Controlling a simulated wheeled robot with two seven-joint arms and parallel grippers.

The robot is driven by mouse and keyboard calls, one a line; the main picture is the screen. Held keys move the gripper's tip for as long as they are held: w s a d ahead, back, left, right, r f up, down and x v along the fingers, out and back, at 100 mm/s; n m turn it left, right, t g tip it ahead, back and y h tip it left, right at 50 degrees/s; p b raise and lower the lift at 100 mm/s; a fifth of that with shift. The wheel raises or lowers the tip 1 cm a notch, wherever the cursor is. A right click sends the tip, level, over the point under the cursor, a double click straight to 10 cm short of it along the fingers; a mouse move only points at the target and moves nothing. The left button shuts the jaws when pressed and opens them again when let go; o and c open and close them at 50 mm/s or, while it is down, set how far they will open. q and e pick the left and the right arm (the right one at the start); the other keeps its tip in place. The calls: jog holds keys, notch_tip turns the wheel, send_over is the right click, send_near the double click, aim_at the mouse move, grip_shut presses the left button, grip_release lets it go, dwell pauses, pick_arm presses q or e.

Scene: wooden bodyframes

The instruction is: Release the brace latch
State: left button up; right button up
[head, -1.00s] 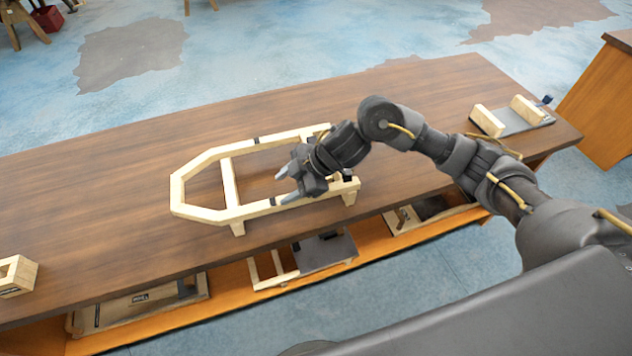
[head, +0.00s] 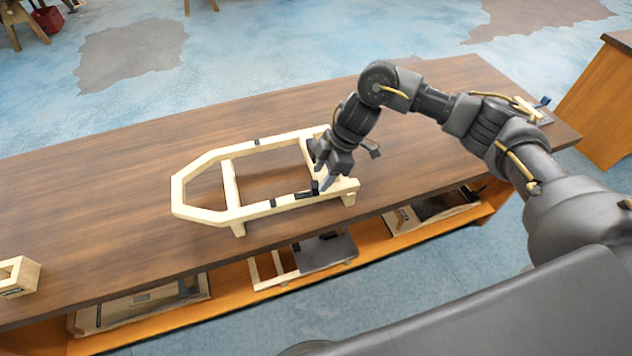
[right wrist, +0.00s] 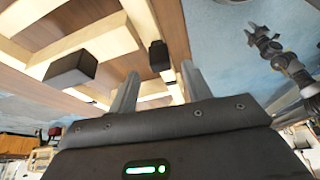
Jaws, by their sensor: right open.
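The pale wooden bodyframe (head: 204,158), with a pointed left end and a cross brace (head: 229,182), lies on the brown table. Small black fittings sit on its rails, one on the far rail (head: 257,141) and one on the near rail (head: 273,203). I cannot tell for sure which is the brace latch. My right gripper (head: 324,184) is open above the near rail, towards the frame's right end. In the right wrist view, its two grey fingers (right wrist: 160,88) point at a black fitting (right wrist: 159,56), with a bigger black block (right wrist: 70,67) to the left. Contact is unclear.
The table (head: 120,180) is clear around the frame. A small wooden piece (head: 17,276) stands at its left edge. A holder (head: 530,110) at the right is partly hidden by my arm. The lower shelf (head: 240,297) holds frame parts and panels.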

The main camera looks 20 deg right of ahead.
aim_at(317, 183)
jog(key=shift+p+x, duration=0.3)
jog(key=shift+x, duration=2.05)
